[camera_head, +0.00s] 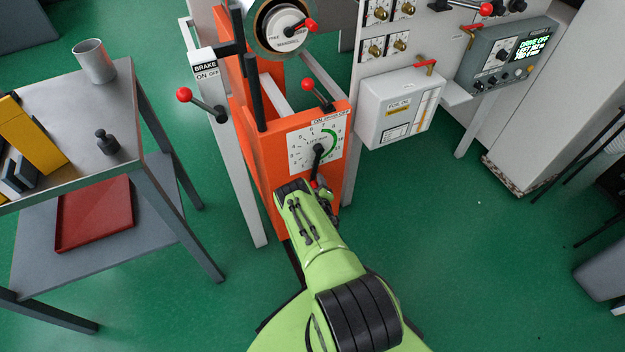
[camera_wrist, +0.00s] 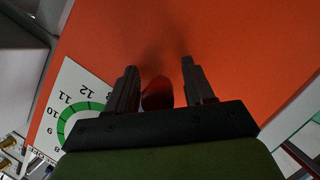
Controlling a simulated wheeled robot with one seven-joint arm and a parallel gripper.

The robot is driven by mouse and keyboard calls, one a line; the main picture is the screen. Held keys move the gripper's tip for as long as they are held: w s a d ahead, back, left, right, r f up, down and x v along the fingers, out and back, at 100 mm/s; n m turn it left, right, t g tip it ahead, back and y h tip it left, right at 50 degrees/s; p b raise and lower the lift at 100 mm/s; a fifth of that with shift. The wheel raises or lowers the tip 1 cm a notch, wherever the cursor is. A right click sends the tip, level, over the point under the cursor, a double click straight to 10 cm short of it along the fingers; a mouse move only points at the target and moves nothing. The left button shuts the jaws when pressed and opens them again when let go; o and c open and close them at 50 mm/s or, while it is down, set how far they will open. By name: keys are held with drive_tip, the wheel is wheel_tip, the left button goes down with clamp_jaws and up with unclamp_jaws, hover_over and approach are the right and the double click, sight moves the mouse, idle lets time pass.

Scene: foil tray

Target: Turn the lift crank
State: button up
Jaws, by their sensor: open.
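An orange box (camera_head: 280,169) carries a white numbered dial (camera_head: 300,157) with a green arc, which also shows in the wrist view (camera_wrist: 62,95). A black crank-like arm (camera_head: 318,157) starts at the dial's centre and points down. A red knob (camera_head: 315,184) sits at its lower end, partly hidden by my arm. In the wrist view my gripper (camera_wrist: 158,65) is open, with the red knob (camera_wrist: 157,92) between its two dark fingers, nearer the left one. A gap shows on the right of the knob. I cannot tell whether the left finger touches it.
A brake lever with a red knob (camera_head: 184,95) is at the left, and another red-knobbed lever (camera_head: 309,85) stands above the dial. A round wheel (camera_head: 285,25) is higher up. A white box (camera_head: 400,105) and grey console (camera_head: 507,58) are right. A metal table (camera_head: 75,128) is left.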

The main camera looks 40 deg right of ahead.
clamp_jaws()
drive_tip(key=shift+r, duration=0.1)
drive_tip(key=shift+a, duration=0.1)
